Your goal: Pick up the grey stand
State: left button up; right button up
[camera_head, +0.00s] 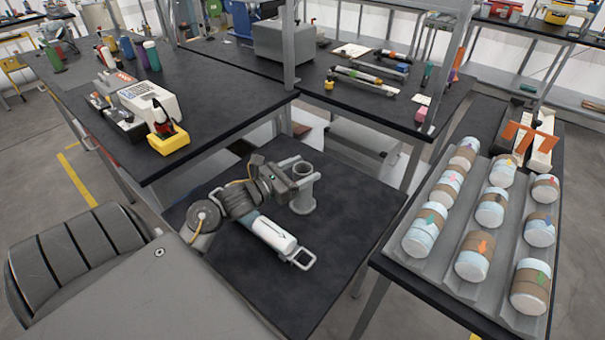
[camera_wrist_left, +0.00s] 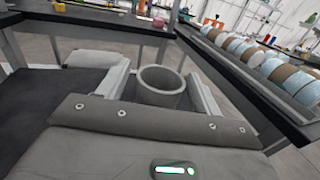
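The grey stand (camera_head: 304,201) is an upright tube with a round top and a wider foot, on the low black table in the head view. My left gripper (camera_head: 300,171) is at the upper part of the stand, with one finger on each side. In the left wrist view, the stand's hollow round top (camera_wrist_left: 161,84) shows between the two fingers. A narrow gap seems to show beside the tube, so the fingers look open around it. The gripper body hides the lower part of the stand there. My right gripper is not in view.
A white cylinder with a metal loop handle (camera_head: 275,236) lies close to my left arm. A grey rack (camera_head: 455,247) with several banded canisters stands on the right table. Taller black workbenches (camera_head: 235,85) with tools stand behind. The low table's front right (camera_head: 335,235) is clear.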

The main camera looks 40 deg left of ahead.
pick_arm(q)
jog(key=c, duration=1.3)
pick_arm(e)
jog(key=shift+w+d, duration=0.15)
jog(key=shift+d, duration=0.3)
pick_arm(q)
jog(key=shift+r, duration=0.15)
